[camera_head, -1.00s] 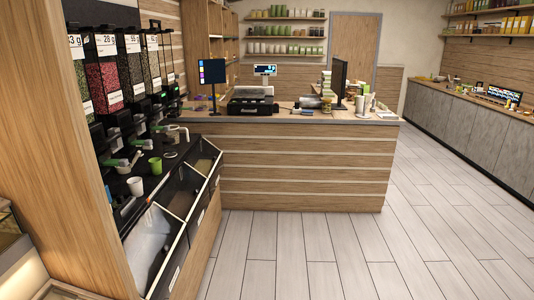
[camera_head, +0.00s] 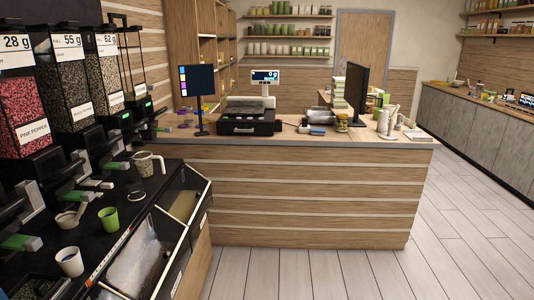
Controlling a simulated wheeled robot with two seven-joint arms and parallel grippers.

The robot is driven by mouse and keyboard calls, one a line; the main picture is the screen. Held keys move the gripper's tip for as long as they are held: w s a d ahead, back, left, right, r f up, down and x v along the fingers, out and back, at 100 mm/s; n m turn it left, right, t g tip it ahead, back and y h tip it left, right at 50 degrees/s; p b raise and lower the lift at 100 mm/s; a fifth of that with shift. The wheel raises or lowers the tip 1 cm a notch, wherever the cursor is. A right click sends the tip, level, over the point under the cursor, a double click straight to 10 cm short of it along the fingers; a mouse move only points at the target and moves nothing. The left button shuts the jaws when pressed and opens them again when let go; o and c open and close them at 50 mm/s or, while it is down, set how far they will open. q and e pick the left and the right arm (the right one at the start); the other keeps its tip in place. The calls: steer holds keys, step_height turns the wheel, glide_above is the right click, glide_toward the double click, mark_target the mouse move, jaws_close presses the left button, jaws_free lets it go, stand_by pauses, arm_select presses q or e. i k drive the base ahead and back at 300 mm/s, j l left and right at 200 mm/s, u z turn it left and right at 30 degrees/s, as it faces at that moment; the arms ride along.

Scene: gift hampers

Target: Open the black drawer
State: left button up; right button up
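A low black unit (camera_head: 247,127) that looks like a cash drawer sits on the wooden counter (camera_head: 310,190), with a dark device on top of it. Its front faces me and it looks closed; no gap shows. Neither of my grippers is in view, so nothing shows near the black unit.
Dispensers (camera_head: 72,80), a beige mug (camera_head: 149,162) and cups, one of them green (camera_head: 109,220), line the black shelf at left. A small touchscreen (camera_head: 198,81) and a black monitor (camera_head: 357,85) stand on the counter. The tiled floor (camera_head: 445,240) at right is clear.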

mark_target(247, 124)
steer(key=i, duration=0.85)
steer(key=i+z, duration=0.1)
steer(key=i, duration=0.7)
steer(key=i+j, duration=0.15)
steer(key=i, duration=0.7)
steer(key=i+j+z, duration=0.1)
steer(key=i, duration=0.7)
steer(key=i+z, duration=0.3)
steer(key=k+j, duration=0.05)
